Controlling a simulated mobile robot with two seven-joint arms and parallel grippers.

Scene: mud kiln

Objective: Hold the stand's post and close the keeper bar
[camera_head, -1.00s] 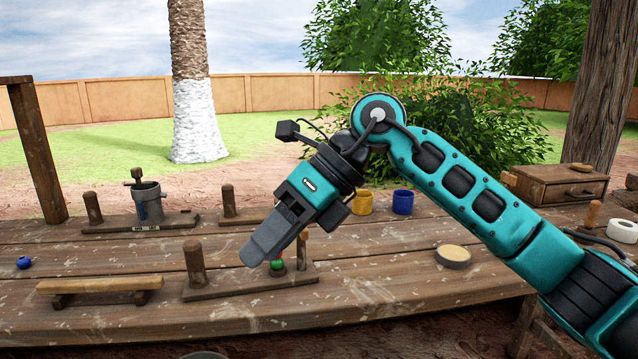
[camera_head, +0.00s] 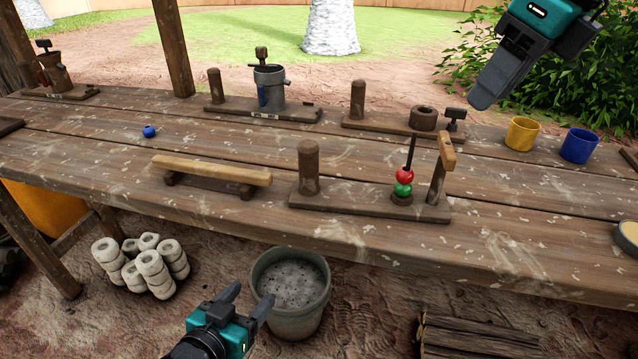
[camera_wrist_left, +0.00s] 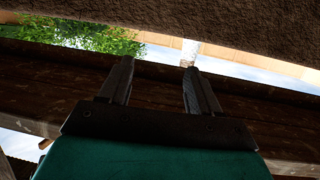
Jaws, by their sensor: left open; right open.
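The stand (camera_head: 345,203) sits near the bench's front edge, with a thick upright wooden post (camera_head: 309,172) at its left end. A thin dark rod on it carries a red bead (camera_head: 405,175) and a green bead (camera_head: 403,189). A light wooden keeper bar (camera_head: 447,151) sits atop a short upright at the right end, apart from the rod's top. My left gripper (camera_head: 254,298) is open and empty, low in front of the bench; its spread fingers also show in the left wrist view (camera_wrist_left: 157,75). My right gripper (camera_head: 487,92) is open, above and behind the stand, away from it.
A low wooden rest with a pale bar (camera_head: 211,170) lies left of the stand. A blue bead (camera_head: 149,131) is on the bench. Other stands (camera_head: 385,127) and yellow (camera_head: 522,133) and blue cups (camera_head: 579,146) stand behind. A bucket (camera_head: 290,318) is below the bench edge.

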